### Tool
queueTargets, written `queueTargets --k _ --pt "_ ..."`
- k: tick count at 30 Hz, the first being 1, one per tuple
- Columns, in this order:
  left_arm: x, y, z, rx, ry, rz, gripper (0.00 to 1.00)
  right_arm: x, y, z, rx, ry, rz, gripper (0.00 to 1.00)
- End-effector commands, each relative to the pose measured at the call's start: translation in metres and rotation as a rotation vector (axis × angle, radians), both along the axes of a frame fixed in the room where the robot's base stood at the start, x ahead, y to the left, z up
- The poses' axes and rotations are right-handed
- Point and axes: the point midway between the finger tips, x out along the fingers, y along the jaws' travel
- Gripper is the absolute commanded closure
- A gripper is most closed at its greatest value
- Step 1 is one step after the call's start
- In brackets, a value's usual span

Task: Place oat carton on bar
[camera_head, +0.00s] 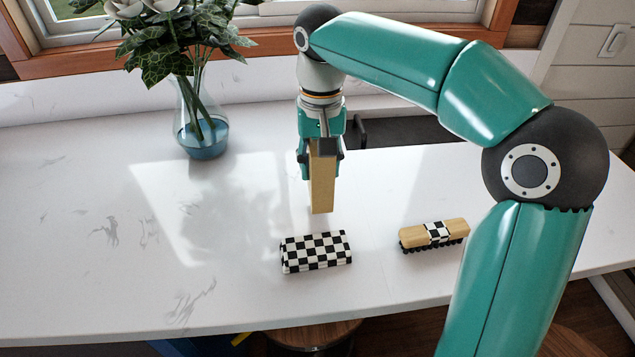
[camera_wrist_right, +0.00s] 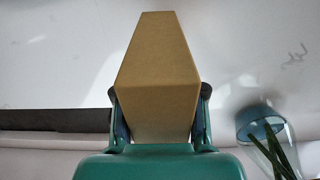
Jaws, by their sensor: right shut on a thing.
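The oat carton, a plain tan box (camera_head: 322,188), is upright in my right gripper (camera_head: 320,158). That gripper points down, shut on the carton's upper part. In the right wrist view the carton (camera_wrist_right: 158,75) sits between the two fingers (camera_wrist_right: 160,118). The bar is the white, grey-veined counter (camera_head: 90,240). The carton's lower end shows over the bar's middle; I cannot tell whether it touches the surface. My left gripper is not in view.
A black-and-white checkered block (camera_head: 316,251) lies in front of the carton. A wooden brush-like item with a checkered band (camera_head: 435,234) lies to the right. A glass vase with flowers (camera_head: 203,125) stands at back left. The bar's left side is clear.

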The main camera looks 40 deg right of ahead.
Motion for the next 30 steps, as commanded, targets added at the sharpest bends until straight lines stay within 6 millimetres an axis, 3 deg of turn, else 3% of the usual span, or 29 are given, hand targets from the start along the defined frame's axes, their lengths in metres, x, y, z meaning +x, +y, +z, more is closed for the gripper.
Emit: queueTargets --k 9,21,22,24,26,30 --pt "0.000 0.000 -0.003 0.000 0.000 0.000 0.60 -0.001 0.000 -0.036 0.000 0.004 -0.001 0.83" --pt "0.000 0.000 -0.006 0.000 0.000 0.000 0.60 -0.001 -0.001 -0.042 0.000 0.001 -0.001 0.83" --pt "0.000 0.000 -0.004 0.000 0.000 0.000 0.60 -0.001 -0.001 -0.041 0.000 0.001 -0.001 0.54" --pt "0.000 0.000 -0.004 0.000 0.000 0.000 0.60 -0.001 -0.001 -0.041 0.000 0.001 -0.001 0.43" --pt "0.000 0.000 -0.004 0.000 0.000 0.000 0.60 -0.001 -0.001 -0.041 0.000 0.001 -0.001 0.34" --pt "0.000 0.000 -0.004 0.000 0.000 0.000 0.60 -0.001 -0.001 -0.041 0.000 0.002 -0.001 0.34"
